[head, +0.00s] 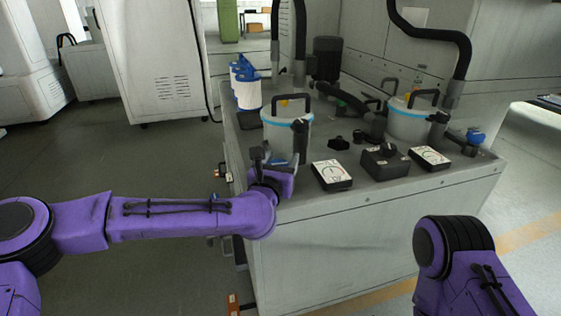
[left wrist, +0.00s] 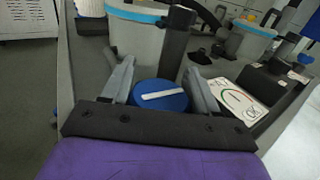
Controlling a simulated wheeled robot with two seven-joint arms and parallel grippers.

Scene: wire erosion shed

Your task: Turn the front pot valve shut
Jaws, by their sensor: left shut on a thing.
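The front pot (head: 284,138) is a pale vessel with a blue band and a black handle, at the near left of the grey bench top. Its valve shows in the left wrist view as a round blue knob (left wrist: 160,96) with a white bar across it, lying nearly crosswise in the picture. My left gripper (head: 268,160) is at the pot's near side, hiding the knob in the head view. In the left wrist view its fingers (left wrist: 158,85) stand on both sides of the knob, shut on it. My right gripper is out of view.
A second pot (head: 408,122) stands behind to the right, with its own blue knob (head: 475,136). A white dial plate (head: 332,174), a black box (head: 385,161) and another dial plate (head: 429,157) sit near the bench's front edge. Blue-and-white canisters (head: 248,93) stand at the back left.

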